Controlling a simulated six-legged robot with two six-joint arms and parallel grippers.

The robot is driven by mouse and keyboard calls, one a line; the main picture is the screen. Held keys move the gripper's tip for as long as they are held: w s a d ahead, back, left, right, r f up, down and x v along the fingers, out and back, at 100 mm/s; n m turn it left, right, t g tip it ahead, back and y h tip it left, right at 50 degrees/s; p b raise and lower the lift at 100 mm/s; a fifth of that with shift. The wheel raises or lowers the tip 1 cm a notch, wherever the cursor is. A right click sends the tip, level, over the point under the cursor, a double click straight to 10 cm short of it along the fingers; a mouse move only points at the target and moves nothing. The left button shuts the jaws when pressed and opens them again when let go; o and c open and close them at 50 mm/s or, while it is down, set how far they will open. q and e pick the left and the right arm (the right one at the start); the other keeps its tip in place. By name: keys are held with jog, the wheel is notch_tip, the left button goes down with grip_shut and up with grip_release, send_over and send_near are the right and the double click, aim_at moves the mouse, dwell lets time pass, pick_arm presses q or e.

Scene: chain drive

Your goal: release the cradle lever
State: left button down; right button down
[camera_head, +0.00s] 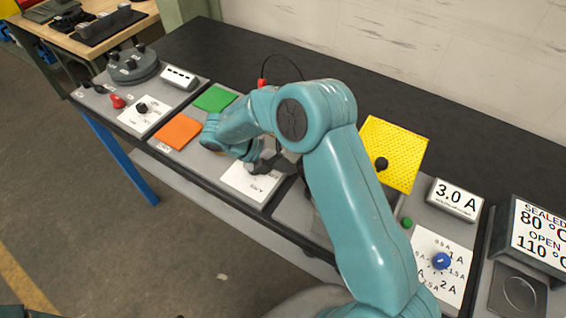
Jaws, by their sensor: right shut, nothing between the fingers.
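My right arm, teal, reaches in from the lower right and bends down to the left over the bench panels. My right gripper (264,163) is dark and shut, with nothing seen between its fingers. It is over the upper part of a white label plate (249,183) on a grey panel. Whether it touches anything there is hidden by the arm. I cannot make out the cradle lever for certain; the arm covers part of the panels around the gripper. My left gripper is not in view.
Left of the gripper are an orange pad (178,131) and a green pad (215,98). A yellow perforated plate (398,148) with a black knob stands right of the arm. A blue knob (441,261) and a 3.0 A display (456,199) are farther right. The black bench top behind is largely clear.

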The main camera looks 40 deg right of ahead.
jog(key=d+m+g+y+p, duration=0.1)
jog(key=d+m, duration=0.1)
jog(key=shift+w+m+g, duration=0.15)
jog(key=shift+m+g, duration=0.25)
jog(key=shift+d, duration=0.4)
jog(key=shift+p, duration=0.3)
